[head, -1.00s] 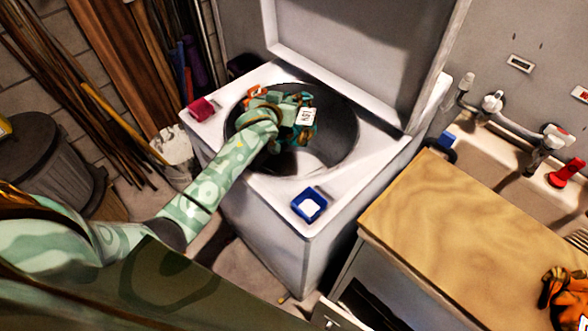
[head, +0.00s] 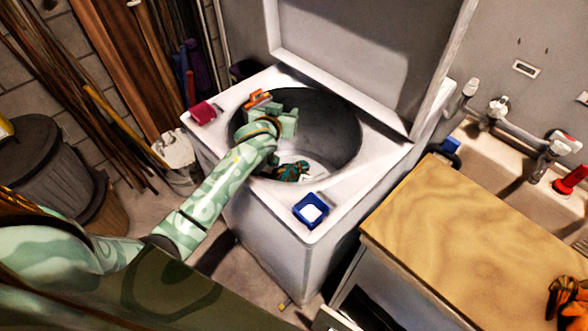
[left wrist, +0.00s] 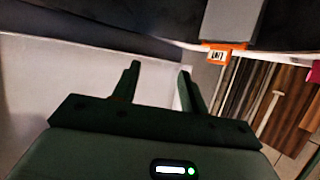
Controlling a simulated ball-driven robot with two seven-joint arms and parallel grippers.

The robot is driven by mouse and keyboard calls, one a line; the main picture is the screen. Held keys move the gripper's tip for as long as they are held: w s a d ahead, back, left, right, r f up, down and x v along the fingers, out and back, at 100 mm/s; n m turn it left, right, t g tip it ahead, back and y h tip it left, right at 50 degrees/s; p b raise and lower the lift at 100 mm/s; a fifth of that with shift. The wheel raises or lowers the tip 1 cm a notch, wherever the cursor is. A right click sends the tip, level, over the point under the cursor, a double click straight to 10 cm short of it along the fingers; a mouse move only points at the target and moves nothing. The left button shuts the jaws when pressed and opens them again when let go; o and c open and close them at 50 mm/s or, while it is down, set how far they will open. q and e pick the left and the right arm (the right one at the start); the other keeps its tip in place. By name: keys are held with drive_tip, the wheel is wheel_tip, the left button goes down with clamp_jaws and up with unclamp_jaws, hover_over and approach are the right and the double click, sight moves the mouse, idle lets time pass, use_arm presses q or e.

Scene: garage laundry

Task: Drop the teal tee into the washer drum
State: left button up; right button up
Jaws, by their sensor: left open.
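The teal tee (head: 291,171), a small crumpled teal bundle with orange and dark patches, lies low inside the grey washer drum (head: 340,130), near its front side. My left gripper (head: 272,112) is over the left part of the drum opening, apart from the tee and empty. In the left wrist view my left gripper (left wrist: 157,68) shows two spread fingers with nothing between them. The tee does not show in that view. The white top-loading washer (head: 375,168) has its lid (head: 365,50) raised. My right gripper is not in view.
A blue square container (head: 311,210) stands on the washer's front corner, and a red one (head: 203,112) on its left corner. An orange item (head: 257,98) is at the drum's back-left rim. A wooden counter (head: 460,230) stands right, with orange-black gloves (head: 565,300) on it.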

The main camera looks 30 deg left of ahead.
use_arm(q)
drive_tip(key=p+v, duration=0.3)
drive_tip(key=v, duration=1.1)
drive_tip(key=shift+r+p, duration=0.15)
drive_tip(key=shift+p, duration=0.25)
drive_tip(key=shift+s, duration=0.15)
drive_tip(key=s+a+f+m+g+y, duration=0.1)
drive_tip(key=s+m+g, duration=0.3)
drive_tip(key=s, duration=0.6)
drive_tip(key=s+f+m+g+y, duration=0.1)
drive_tip(key=s+f+m+g, duration=0.15)
drive_tip(key=s+m, duration=0.55)
drive_tip(key=s+d+f+n+g+h, duration=0.1)
drive_tip(key=s+d+f, duration=0.15)
drive_tip(key=f, duration=0.65)
drive_tip(key=s+d+f+n+g+h, duration=0.1)
drive_tip(key=s+f, duration=0.2)
drive_tip(key=f, duration=0.7)
drive_tip(key=s+d+f+n+g+h, duration=0.1)
drive_tip(key=s+f+g, duration=0.15)
drive_tip(key=f, duration=0.65)
drive_tip(key=s+f+n, duration=0.1)
drive_tip(key=s+f, duration=0.5)
drive_tip(key=s, duration=0.3)
drive_tip(key=s+f+n+g+h, duration=0.1)
drive_tip(key=s+f+n, duration=0.1)
drive_tip(key=s+f, duration=0.4)
drive_tip(key=s, duration=0.3)
drive_tip(key=shift+f+g+h, duration=0.25)
drive_tip(key=shift+g+h, duration=0.05)
